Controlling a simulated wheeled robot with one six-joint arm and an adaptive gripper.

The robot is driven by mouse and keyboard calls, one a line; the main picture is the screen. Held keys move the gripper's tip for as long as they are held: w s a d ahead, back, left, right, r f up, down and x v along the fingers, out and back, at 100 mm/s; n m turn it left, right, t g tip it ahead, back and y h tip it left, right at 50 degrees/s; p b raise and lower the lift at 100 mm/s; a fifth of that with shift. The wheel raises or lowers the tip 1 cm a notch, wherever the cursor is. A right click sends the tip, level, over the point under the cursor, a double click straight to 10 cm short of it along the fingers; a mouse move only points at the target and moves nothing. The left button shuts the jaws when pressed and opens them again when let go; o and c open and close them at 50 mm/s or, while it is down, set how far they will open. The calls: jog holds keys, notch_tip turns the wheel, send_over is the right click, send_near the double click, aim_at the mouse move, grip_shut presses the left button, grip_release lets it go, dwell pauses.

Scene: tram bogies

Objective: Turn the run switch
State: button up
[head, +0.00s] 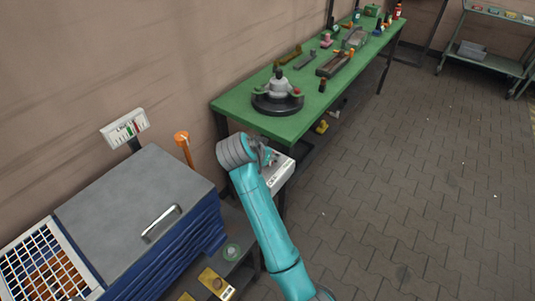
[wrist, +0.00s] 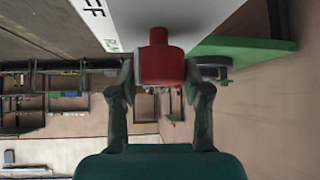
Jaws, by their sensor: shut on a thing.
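The run switch is a red knob (wrist: 161,62) on a white panel (wrist: 185,15), seen close up in the wrist view. Dark letters and a bit of green lettering show on the panel left of the knob. My gripper (wrist: 160,74) has one finger on each side of the knob and is shut on it. In the head view, my gripper (head: 268,156) is at the white switch box (head: 281,174) by the near end of the green bench. My wrist hides part of the box there, and the knob cannot be seen.
The green workbench (head: 240,102) carries a round dark fixture (head: 277,101) and several tools. A blue cabinet with a grey lid (head: 140,190) stands at the lower left. An orange-topped post (head: 182,137) is close left of my wrist. The paved floor (head: 410,180) on the right is clear.

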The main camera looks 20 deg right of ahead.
jog(key=shift+m+g+h, duration=0.3)
jog(key=shift+m, duration=0.3)
jog(key=o, duration=1.2)
jog(key=shift+c, duration=0.2)
jog(key=v, duration=1.2)
jog(key=shift+a, duration=0.1)
